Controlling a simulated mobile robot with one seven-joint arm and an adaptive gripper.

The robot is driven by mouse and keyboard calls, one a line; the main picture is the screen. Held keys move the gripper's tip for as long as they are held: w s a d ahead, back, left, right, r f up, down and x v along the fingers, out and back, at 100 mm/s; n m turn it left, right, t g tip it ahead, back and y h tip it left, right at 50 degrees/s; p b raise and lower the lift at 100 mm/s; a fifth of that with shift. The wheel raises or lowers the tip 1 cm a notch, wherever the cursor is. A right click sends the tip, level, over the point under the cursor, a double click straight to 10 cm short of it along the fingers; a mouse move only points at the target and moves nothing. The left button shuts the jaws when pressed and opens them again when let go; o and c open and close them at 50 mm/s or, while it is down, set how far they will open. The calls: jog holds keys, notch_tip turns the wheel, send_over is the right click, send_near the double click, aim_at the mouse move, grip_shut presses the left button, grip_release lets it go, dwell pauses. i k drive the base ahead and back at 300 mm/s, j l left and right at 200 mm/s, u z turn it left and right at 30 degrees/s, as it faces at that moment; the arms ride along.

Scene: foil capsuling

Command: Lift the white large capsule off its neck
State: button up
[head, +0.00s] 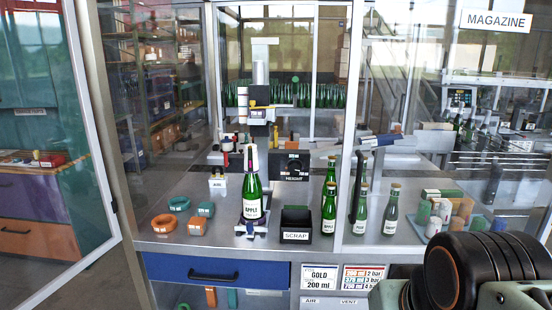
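A tall white capsule (251,158) sits over the neck of a green bottle (252,188). The bottle stands upright on a small metal holder (250,228) in the middle of the bench. How far down the neck the capsule sits is hard to tell. The bottle carries a white label. My gripper is not in view; only a dark, round part of my own arm shows at the lower right, far from the bottle.
A black SCRAP bin (296,222) stands right of the bottle, with several other green bottles (329,208) beyond it. Orange and green rings (164,223) lie at left. A press column (260,75) stands behind. Glass panels frame the opening; a MAGAZINE sign (496,20) hangs upper right.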

aim_at(251, 161)
jog(key=i+j, duration=1)
jog(key=j, duration=0.15)
